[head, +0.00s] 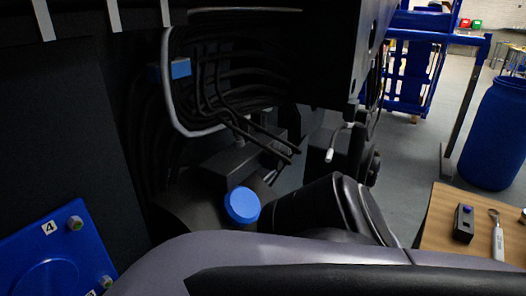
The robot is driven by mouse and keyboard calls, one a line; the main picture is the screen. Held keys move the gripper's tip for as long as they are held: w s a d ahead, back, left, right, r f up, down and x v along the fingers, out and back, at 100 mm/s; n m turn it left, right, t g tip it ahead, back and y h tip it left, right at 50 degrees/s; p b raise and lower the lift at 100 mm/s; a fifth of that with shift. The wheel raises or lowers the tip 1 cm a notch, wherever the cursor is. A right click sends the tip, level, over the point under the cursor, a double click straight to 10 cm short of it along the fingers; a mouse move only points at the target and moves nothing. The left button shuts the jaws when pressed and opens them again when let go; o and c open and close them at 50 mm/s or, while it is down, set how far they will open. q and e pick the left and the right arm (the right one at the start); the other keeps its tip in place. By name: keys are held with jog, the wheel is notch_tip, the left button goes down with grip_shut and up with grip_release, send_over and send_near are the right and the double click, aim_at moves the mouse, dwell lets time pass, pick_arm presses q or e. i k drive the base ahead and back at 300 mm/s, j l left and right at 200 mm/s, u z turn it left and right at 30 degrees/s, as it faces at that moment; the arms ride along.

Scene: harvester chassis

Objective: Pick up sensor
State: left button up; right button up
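No part is clearly marked as the sensor. A small black box with a blue spot (463,222) lies on the wooden table at the lower right; I cannot tell if it is the sensor. A thin pale-tipped part (330,155) sticks out on the dark chassis (340,50) near the middle; I cannot tell what it is. Neither gripper shows in the head view. A large grey and black curved body crosses the bottom and hides what lies behind it.
A white-handled tool (498,240) lies beside the box on the wooden table (440,215). A blue barrel (494,135) and blue rack (412,65) stand behind. Dark hoses (245,75) and a blue cap (242,205) are at centre. A blue panel (30,255) is lower left.

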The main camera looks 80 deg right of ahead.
aim_at(468, 209)
jog(key=z, duration=3.25)
